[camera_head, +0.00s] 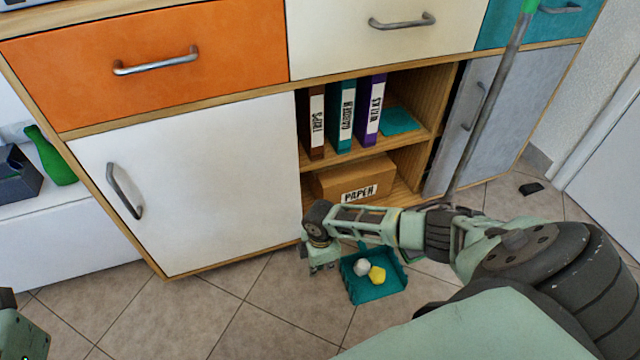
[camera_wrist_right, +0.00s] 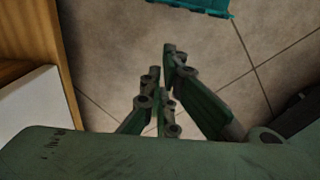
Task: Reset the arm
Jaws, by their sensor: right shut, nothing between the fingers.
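My right arm reaches in from the right in the head view, bent down in front of the cabinet. Its gripper (camera_head: 322,264) points down above the tiled floor, just left of a teal dustpan (camera_head: 362,292). In the right wrist view the gripper (camera_wrist_right: 168,62) is shut and empty, its fingers close together over bare tiles. The dustpan's edge also shows at the top of that view (camera_wrist_right: 205,5). A small part of my left arm shows at the lower left corner of the head view; its fingers cannot be made out.
The cabinet has an orange drawer (camera_head: 150,75), a white door (camera_head: 205,190) and an open shelf with binders and a cardboard box (camera_head: 345,178). A grey white crumpled ball (camera_head: 361,267) and a yellow one (camera_head: 377,275) lie in the dustpan. A long handle (camera_head: 485,115) leans upright. Floor at lower left is clear.

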